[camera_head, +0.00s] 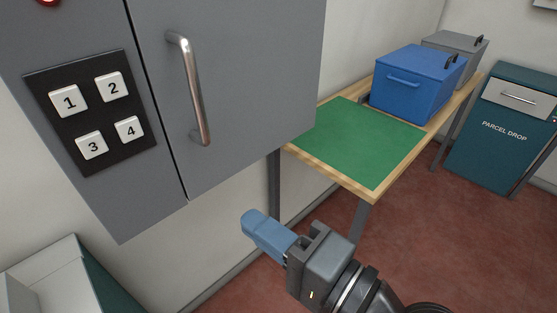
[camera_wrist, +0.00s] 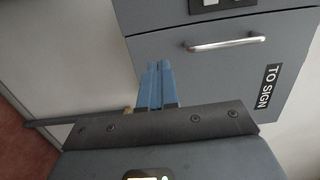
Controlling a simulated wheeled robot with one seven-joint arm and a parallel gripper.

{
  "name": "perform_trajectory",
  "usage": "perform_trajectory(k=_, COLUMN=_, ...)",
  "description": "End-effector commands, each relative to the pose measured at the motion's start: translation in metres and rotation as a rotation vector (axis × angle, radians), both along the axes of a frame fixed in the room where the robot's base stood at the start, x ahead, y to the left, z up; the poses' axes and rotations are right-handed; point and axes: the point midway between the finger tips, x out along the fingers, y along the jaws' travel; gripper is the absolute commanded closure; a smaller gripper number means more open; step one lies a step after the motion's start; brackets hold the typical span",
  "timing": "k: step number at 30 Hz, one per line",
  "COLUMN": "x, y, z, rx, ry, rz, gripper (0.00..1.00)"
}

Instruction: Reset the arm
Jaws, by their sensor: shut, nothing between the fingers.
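My gripper (camera_head: 252,222) has blue fingers that lie together, shut and empty. In the head view it is at the lower middle, below the grey wall cabinet (camera_head: 245,75) and in front of the table. In the wrist view the blue fingertips (camera_wrist: 159,66) point at the lower left part of a grey front with a metal handle (camera_wrist: 226,43) and a "TO SIGN" label (camera_wrist: 268,87). The fingers appear apart from the handle. I cannot tell the gap to the grey front.
A keypad (camera_head: 98,110) and a vertical handle (camera_head: 190,90) are on the cabinet. A wooden table bears a green mat (camera_head: 355,145), a blue box (camera_head: 410,90) and a grey box (camera_head: 452,43). A "PARCEL DROP" bin (camera_head: 500,135) stands at right. An open-topped container (camera_head: 60,280) is at lower left. Red floor is clear at lower right.

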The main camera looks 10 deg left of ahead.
Motion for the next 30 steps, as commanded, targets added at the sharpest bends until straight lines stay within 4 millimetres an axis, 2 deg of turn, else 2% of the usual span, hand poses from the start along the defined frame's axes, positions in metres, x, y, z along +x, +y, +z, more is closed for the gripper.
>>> perform_trajectory(k=5, x=0.000, y=-0.004, z=-0.005, rx=-0.009, ry=-0.001, rz=-0.018, gripper=1.00)
perform_trajectory(k=8, x=-0.002, y=-0.019, z=-0.021, rx=-0.043, ry=-0.009, rz=-0.084, gripper=1.00)
perform_trajectory(k=14, x=-0.020, y=-0.081, z=-0.076, rx=-0.216, ry=-0.065, rz=-0.325, gripper=1.00)
perform_trajectory(k=18, x=-0.046, y=-0.130, z=-0.106, rx=-0.388, ry=-0.126, rz=-0.480, gripper=1.00)
perform_trajectory(k=21, x=-0.070, y=-0.164, z=-0.121, rx=-0.525, ry=-0.175, rz=-0.569, gripper=1.00)
perform_trajectory(k=25, x=-0.106, y=-0.204, z=-0.132, rx=-0.719, ry=-0.247, rz=-0.654, gripper=1.00)
perform_trajectory(k=30, x=-0.158, y=-0.247, z=-0.131, rx=-0.982, ry=-0.356, rz=-0.711, gripper=1.00)
